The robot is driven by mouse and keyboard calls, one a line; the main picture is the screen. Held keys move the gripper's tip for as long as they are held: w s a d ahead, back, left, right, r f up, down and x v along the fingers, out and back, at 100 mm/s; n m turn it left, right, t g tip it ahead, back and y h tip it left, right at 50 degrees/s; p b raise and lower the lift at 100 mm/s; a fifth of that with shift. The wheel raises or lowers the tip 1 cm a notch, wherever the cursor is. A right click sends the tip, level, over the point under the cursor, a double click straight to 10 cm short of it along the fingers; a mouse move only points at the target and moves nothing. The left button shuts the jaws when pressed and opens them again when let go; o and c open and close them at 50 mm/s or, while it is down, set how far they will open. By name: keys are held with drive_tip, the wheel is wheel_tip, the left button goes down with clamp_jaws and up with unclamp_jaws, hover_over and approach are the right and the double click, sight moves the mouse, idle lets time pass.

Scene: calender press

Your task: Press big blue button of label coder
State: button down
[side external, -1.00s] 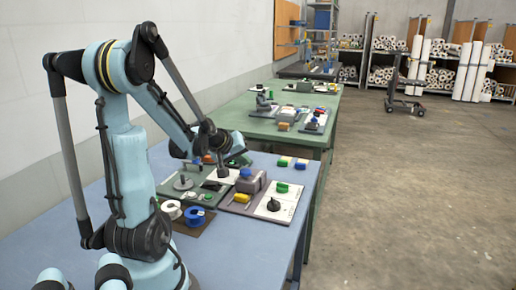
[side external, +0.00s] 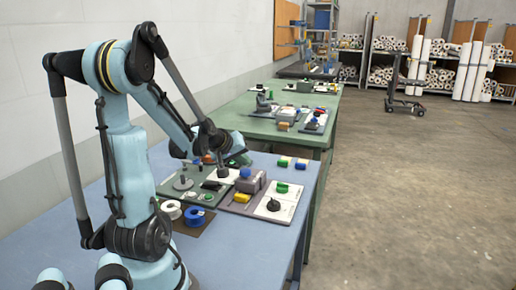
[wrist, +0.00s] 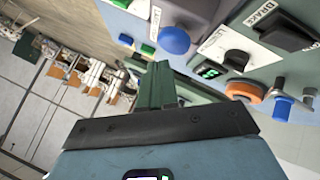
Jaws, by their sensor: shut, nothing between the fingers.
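In the wrist view a big round blue button (wrist: 174,40) stands on a grey face, above and beside the green fingers of my gripper (wrist: 160,72). The fingers are shut and empty. They look apart from the button, though the gap in depth is hard to judge. I cannot tell for sure which box carries the label coder name.
A black knob (wrist: 236,60), an orange button (wrist: 244,91) and a small blue knob (wrist: 281,108) are close by in the wrist view. A white plate with a black knob (side external: 273,205), a yellow block (side external: 242,198) and spools (side external: 194,216) crowd the table.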

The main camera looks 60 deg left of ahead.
sight(243, 172)
drive_tip(key=shift+f, duration=0.1)
drive_tip(key=shift+f, duration=0.35)
drive_tip(key=shift+f, duration=0.75)
idle(1.0)
drive_tip(key=shift+r, duration=1.2)
drive_tip(key=shift+r, duration=0.1)
drive_tip(key=shift+r, duration=2.4)
